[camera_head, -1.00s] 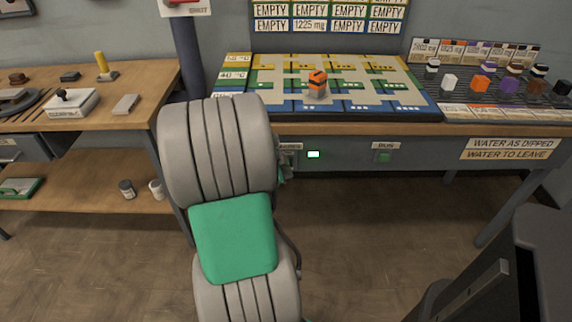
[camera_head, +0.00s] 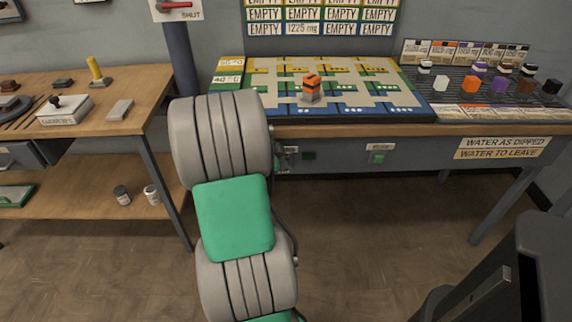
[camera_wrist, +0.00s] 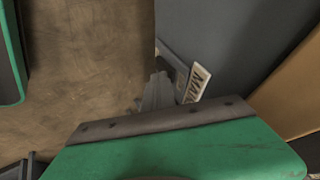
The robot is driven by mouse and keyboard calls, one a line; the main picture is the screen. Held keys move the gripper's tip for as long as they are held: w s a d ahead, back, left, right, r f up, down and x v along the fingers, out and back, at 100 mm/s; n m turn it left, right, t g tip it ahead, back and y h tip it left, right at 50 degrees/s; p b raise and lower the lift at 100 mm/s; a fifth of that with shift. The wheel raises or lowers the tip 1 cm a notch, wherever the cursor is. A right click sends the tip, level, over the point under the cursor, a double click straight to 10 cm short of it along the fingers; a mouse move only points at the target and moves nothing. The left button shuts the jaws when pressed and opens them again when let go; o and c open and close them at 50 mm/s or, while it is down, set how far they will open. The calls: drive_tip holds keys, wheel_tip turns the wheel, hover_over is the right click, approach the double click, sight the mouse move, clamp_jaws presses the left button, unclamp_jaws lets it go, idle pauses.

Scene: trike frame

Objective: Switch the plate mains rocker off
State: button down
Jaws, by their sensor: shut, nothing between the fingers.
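The label reading "MAI…" (camera_wrist: 196,86) is on the grey bench front in the wrist view, with a grey plate (camera_wrist: 172,62) beside it. The rocker itself is hidden or too small to make out. My gripper (camera_wrist: 160,82) is shut and empty, with its tips close against the bench front beside the label. I cannot tell whether they touch it. In the head view my arm covers most of that spot, and a small lamp window (camera_head: 309,156) just right of it is dark.
A green run button (camera_head: 378,160) is further right on the bench front. Above it lies the patterned board (camera_head: 425,112) with an orange-and-grey block (camera_head: 311,88). A wooden side table (camera_head: 135,122) stands at the left. The floor below the bench is clear.

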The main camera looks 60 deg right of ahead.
drive_tip(key=shift+r+p, duration=0.3)
drive_tip(key=shift+r, duration=0.5)
drive_tip(key=s+a+p+v, duration=0.1)
drive_tip(key=v, duration=1.1)
drive_tip(key=shift+s+f, duration=0.2)
